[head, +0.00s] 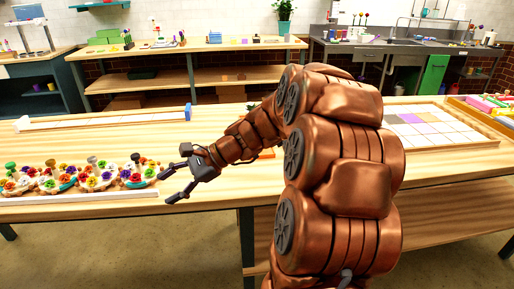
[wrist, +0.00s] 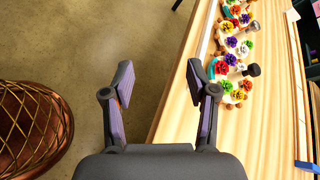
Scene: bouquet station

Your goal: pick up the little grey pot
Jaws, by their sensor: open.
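My gripper (head: 172,184) is open and empty, just right of a crowded row of small colourful flower pieces (head: 80,177) on the wooden table. In the wrist view its two fingers (wrist: 160,82) are spread apart, with floor and the table edge between and beyond them. The flower row also shows in the wrist view (wrist: 232,60), ahead and to the right of the fingers. Small dark or grey knob-like items stand among the flowers, one of them a dark grey one (wrist: 254,70). I cannot tell whether any of these is the little grey pot.
The wooden table (head: 130,140) has clear room behind the flower row. A white rail (head: 80,195) runs along the front of the row, and a long tray (head: 100,119) lies behind. A tiled board (head: 430,130) is at the right. Shelving and a sink counter stand at the back.

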